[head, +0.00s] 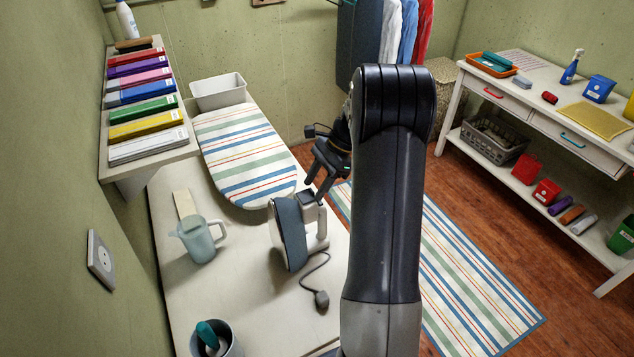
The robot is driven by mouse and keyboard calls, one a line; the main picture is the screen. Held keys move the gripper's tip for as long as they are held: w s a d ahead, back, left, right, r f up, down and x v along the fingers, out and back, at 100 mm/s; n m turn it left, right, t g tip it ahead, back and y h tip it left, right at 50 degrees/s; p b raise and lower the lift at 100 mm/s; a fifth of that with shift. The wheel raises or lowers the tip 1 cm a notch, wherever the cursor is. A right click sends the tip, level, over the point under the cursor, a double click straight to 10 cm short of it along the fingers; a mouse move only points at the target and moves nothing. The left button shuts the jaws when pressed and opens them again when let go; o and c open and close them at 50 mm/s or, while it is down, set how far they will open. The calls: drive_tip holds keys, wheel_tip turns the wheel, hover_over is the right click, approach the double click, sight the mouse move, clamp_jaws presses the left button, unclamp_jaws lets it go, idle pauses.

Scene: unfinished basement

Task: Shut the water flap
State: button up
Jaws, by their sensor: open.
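My gripper (317,187) is open, pointing down just above and right of the iron's top. I cannot tell whether the fingers touch it. My arm covers part of the area to the right.
The iron's cord and plug (321,299) lie on the table (255,289). A translucent jug (198,240) stands left, a cup (215,343) in front, and the striped ironing board (243,150) behind. A shelf of binders (145,110) overhangs the left side.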

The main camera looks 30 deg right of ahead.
drive_tip(key=b+v, duration=0.1)
drive_tip(key=v, duration=0.9)
drive_tip(key=shift+d+r+b, duration=0.2)
drive_tip(key=shift+r+b, duration=0.15)
drive_tip(key=shift+b, duration=0.05)
drive_tip(key=p+x, duration=0.1)
drive_tip(key=x, duration=1)
drive_tip(key=shift+p, duration=0.4)
drive_tip(key=shift+r, duration=0.1)
drive_tip(key=shift+d, duration=0.1)
